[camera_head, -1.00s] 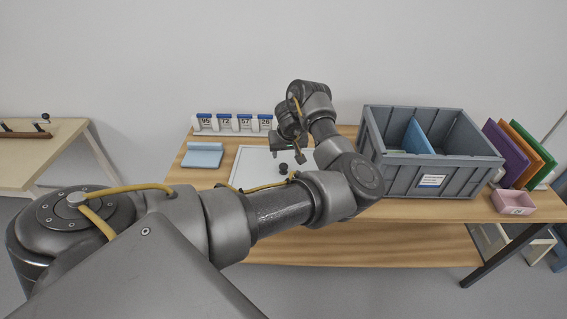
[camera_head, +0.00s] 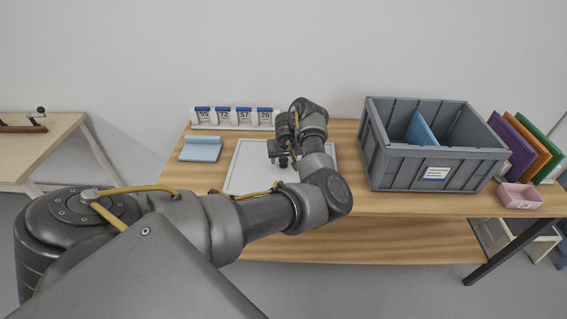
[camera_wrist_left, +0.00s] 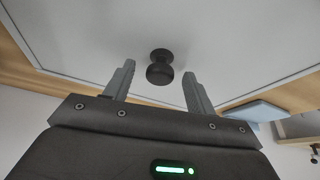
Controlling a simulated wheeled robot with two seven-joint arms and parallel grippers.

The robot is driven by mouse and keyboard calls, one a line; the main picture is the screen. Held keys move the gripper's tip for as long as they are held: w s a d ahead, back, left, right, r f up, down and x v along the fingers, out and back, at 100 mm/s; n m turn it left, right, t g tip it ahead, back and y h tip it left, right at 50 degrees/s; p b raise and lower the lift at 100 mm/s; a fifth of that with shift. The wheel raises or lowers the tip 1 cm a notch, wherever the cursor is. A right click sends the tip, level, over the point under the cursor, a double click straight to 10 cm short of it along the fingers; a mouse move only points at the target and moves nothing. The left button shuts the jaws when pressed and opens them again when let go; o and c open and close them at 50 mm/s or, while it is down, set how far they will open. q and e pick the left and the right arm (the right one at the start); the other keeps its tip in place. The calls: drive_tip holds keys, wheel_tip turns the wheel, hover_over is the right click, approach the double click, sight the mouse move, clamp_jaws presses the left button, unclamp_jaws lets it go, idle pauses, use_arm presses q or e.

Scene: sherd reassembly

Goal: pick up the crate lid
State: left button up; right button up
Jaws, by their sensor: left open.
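The crate lid (camera_head: 243,173) is a flat pale panel with a raised rim, lying on the wooden table left of the grey crate. It fills much of the left wrist view (camera_wrist_left: 85,38). A black round knob (camera_wrist_left: 160,68) stands up from it. My left gripper (camera_head: 283,158) is above the lid, close to the knob. In the left wrist view its two fingers (camera_wrist_left: 158,88) are apart, with the knob showing between and just beyond their tips. Nothing is held. My arm covers part of the lid in the head view. My right gripper is not in view.
The grey crate (camera_head: 440,166) with a blue divider (camera_head: 420,130) stands right of the lid. A numbered rack (camera_head: 232,118) is behind, a blue pad (camera_head: 201,149) at left.

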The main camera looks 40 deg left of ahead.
use_arm(q)
drive_tip(key=shift+c, duration=1.5)
drive_tip(key=c, duration=0.5)
clamp_jaws()
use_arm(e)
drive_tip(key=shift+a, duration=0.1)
use_arm(q)
drive_tip(key=shift+r, duration=0.15)
wheel_tip(320, 180, up, 13)
drive_tip(key=p, duration=0.4)
wheel_tip(320, 180, up, 15)
hover_over(285, 159)
drive_tip(key=shift+s+a, duration=0.15)
drive_tip(key=shift+s, duration=0.05)
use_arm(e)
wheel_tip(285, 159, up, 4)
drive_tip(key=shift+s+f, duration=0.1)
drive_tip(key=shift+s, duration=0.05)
